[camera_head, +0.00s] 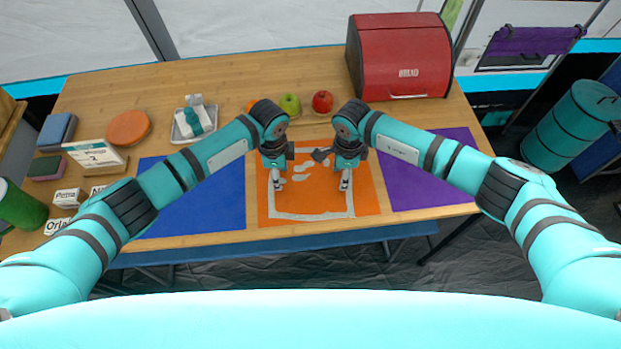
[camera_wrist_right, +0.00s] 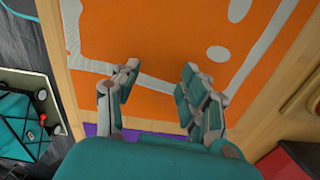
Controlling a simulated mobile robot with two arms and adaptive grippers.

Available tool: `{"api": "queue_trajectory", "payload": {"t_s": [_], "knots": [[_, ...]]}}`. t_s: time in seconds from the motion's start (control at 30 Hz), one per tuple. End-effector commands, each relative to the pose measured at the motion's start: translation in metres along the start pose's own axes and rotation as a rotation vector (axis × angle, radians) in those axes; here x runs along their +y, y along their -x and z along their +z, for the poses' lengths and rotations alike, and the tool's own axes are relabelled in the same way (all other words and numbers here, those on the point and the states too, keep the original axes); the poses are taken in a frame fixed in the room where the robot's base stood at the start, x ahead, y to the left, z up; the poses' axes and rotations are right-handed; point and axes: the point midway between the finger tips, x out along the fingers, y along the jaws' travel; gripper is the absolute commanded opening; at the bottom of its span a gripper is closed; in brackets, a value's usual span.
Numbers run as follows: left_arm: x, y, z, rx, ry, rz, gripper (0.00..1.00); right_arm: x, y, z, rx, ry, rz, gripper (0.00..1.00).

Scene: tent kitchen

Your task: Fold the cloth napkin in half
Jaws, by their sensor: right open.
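The orange cloth napkin (camera_head: 305,206) with a white border line and white spots lies flat on the wooden table, between a blue mat and a purple mat. It fills much of the right wrist view (camera_wrist_right: 150,48). My right gripper (camera_head: 345,184) is over the right part of the napkin, pointing down. In the right wrist view its fingers (camera_wrist_right: 160,72) are apart with nothing between them. My left gripper (camera_head: 279,183) is over the left part of the napkin; its fingers are too small to tell open from shut. The arms hide part of the far side.
A blue mat (camera_head: 215,205) lies left and a purple mat (camera_head: 425,188) right. Behind are a green apple (camera_head: 290,104), a red apple (camera_head: 323,101) and a red bread box (camera_head: 400,60). A tray (camera_head: 193,123) and small boxes stand left.

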Motion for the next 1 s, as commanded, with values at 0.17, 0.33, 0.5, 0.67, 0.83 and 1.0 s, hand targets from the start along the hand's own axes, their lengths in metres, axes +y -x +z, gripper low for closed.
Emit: {"api": "queue_trajectory", "payload": {"t_s": [0.17,0.33,0.5,0.67,0.83,1.0], "knots": [[0.0003,-0.0045,-0.0002,0.0,-0.001,0.0,0.44,0.0004,-0.0046,0.0001,0.0,0.001,0.0,0.44],[0.0003,-0.0045,0.0,0.0,-0.001,0.0,0.44,0.0004,-0.0045,0.0001,0.0,0.001,0.0,0.44],[0.0002,-0.0068,0.0001,0.0,-0.001,0.0,0.43,0.0002,-0.0067,0.0001,0.0,0.001,0.0,0.43],[0.0003,-0.0068,0.0002,0.0,0.0,0.0,0.32,0.0006,-0.0071,-0.0001,0.0,0.001,0.001,0.33],[0.0005,-0.0075,0.0003,0.0,0.0,0.001,0.21,0.0009,-0.0078,-0.0002,0.001,0.001,0.002,0.22],[0.0006,-0.0084,0.0004,-0.001,0.0,0.001,0.1,0.0013,-0.0091,-0.0004,0.001,0.001,0.003,0.1]]}}
